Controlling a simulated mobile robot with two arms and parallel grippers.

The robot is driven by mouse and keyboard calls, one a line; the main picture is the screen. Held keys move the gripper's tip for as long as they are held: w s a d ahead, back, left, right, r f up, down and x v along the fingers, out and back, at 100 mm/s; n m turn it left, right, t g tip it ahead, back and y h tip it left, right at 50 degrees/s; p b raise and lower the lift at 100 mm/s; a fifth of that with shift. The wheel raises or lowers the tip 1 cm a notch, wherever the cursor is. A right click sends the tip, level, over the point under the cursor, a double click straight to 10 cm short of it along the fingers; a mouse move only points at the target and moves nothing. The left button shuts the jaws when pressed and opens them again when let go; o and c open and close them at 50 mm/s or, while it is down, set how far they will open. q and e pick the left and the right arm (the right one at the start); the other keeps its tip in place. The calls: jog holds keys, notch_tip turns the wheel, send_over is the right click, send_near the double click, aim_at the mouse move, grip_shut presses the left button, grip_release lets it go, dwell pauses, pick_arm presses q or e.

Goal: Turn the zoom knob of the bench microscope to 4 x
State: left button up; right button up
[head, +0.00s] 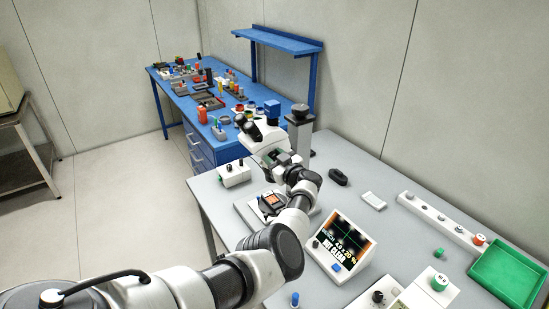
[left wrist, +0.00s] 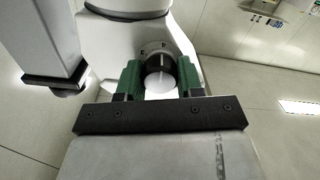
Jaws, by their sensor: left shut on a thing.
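The bench microscope (head: 262,136) has a white head with dark eyepieces and stands at the back left of the grey table. Its white body also fills the top of the left wrist view (left wrist: 108,28). My left gripper (head: 280,157) reaches its side. In the left wrist view the two green fingers (left wrist: 160,80) are shut on the zoom knob (left wrist: 157,63), one on each side. The knob is dark with a pale mark and a white end face. My right gripper is not in view.
A small display (head: 343,247) shows yellow and white text, only partly legible. A dark-topped stage (head: 268,204) lies under the microscope, with a white control box (head: 233,173) to its left. A green tray (head: 507,271) is at the right. The table's middle back is mostly clear.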

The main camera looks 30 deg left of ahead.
pick_arm(q)
jog(key=o, duration=0.9)
jog(key=shift+d+p, duration=0.25)
jog(key=shift+p, duration=0.05)
jog(key=p+v, duration=0.4)
jog(key=v, duration=0.6)
jog(key=shift+s+d+p, duration=0.1)
jog(key=shift+d+p, duration=0.1)
jog(key=shift+p, duration=0.2)
jog(key=shift+a+f, duration=0.1)
